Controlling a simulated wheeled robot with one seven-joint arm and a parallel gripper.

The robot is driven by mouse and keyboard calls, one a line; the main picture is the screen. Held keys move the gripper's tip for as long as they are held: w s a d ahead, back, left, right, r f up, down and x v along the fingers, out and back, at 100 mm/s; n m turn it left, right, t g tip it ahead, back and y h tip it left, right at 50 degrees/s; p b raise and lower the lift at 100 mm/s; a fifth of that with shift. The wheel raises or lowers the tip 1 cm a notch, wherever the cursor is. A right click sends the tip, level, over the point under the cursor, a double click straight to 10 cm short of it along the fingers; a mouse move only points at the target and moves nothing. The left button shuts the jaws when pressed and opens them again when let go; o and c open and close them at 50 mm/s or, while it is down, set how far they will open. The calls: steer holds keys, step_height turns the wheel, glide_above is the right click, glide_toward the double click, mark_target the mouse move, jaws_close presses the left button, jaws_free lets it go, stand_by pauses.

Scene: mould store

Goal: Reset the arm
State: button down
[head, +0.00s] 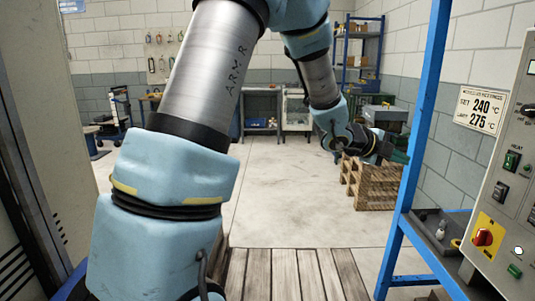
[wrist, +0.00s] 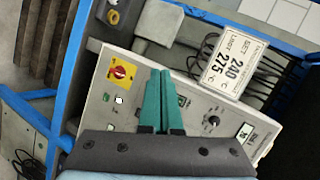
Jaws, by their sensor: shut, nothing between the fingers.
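My arm reaches forward and to the right in the head view, with light blue joints and grey links. My gripper (head: 397,156) is at the end of it, left of the blue rack upright, and nothing shows in it. In the wrist view my gripper (wrist: 161,72) has its two teal fingers side by side, shut and empty. The fingers overlap the grey control panel (wrist: 205,108) in that picture; I cannot tell the gap between them. The panel (head: 505,190) also stands at the right edge of the head view.
A blue rack upright (head: 412,150) stands close to my gripper's right. A red rotary switch on yellow (head: 483,237) and a temperature sign (head: 480,108) are at the right. Wooden pallets (head: 370,185) lie behind my gripper. The middle floor (head: 290,200) is clear.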

steer(key=w+a+f+n+t+y, duration=0.1)
steer(key=w+a+n+y, duration=0.15)
steer(key=a+n, duration=0.4)
steer(key=w+a+f+n+t+y+p, duration=0.1)
steer(key=w+a+n+t+y, duration=0.15)
steer(key=a, duration=0.75)
steer(key=w+a+f+n+t+y, duration=0.1)
steer(key=a+n+y, duration=0.2)
steer(key=a+n, duration=0.35)
steer(key=s+a+f+n+g+y+p, duration=0.1)
steer(key=s+a+f+n+g+y, duration=0.1)
steer(key=s+a+n, duration=0.5)
steer(key=s+a+f+n+g+y+p, duration=0.1)
steer(key=s+a+n+g, duration=0.3)
steer(key=a, duration=0.9)
steer(key=s+f+n+y, duration=0.1)
steer(key=s+n, duration=0.2)
steer(key=s, duration=0.2)
steer(key=shift+y, duration=0.4)
